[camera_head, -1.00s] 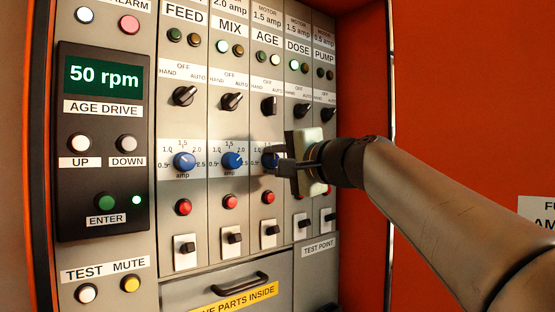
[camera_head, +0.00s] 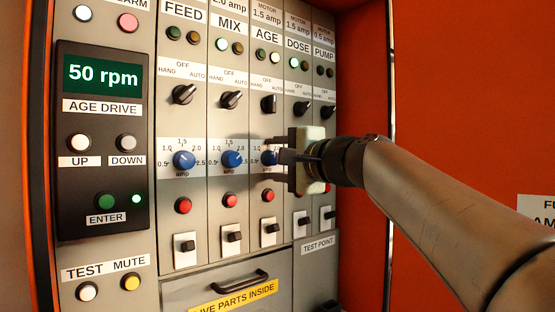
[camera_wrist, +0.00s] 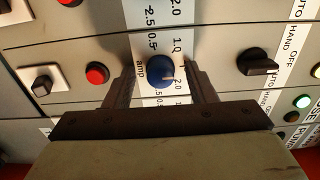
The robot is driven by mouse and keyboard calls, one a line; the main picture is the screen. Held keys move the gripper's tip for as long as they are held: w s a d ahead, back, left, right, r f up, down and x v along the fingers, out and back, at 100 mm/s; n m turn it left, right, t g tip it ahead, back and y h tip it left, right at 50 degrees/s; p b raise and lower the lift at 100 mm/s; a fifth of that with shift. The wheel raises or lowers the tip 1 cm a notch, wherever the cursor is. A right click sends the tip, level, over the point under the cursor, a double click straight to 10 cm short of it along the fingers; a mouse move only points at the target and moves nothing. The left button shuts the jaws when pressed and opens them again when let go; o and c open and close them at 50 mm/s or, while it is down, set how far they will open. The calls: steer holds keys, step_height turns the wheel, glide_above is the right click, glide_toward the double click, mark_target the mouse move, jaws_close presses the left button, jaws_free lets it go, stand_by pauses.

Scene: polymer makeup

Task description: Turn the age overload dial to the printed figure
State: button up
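The age overload dial (camera_head: 268,158) is a blue knob in the AGE column, partly hidden by my gripper in the head view. In the wrist view the dial (camera_wrist: 160,71) sits between my fingers, its white pointer line toward the right, on the side of the 2.0 mark. My gripper (camera_head: 277,157) faces the panel at this dial. In the wrist view my gripper (camera_wrist: 162,78) is open, with a finger on each side of the knob and gaps visible. The printed label (camera_head: 267,18) above AGE reads 1.5 amp.
Blue MIX (camera_head: 232,159) and FEED (camera_head: 184,160) dials lie to the left. A black AGE selector (camera_head: 268,104) is above, and a red button (camera_head: 268,195) and a black toggle (camera_head: 270,229) are below. The orange cabinet side wall (camera_head: 360,100) stands close on the right.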

steer(key=b+v, duration=0.5)
steer(key=v, duration=1.2)
steer(key=shift+s, duration=0.2)
steer(key=shift+d, duration=0.1)
step_height(320, 180, down, 34)
steer(key=n+g+h, duration=0.4)
steer(key=g+h, duration=0.2)
steer(key=g, duration=0.1)
steer(key=s+d+f+n+g+h, duration=0.2)
steer(key=s+f, duration=0.5)
steer(key=f, duration=0.4)
steer(key=s+d+f+n+g+h, duration=0.2)
steer(key=s+f, duration=0.6)
steer(key=f, duration=0.4)
steer(key=shift+s+d+n+g+h, duration=0.35)
steer(key=shift+n+g+h, duration=0.45)
steer(key=shift+n+g, duration=0.2)
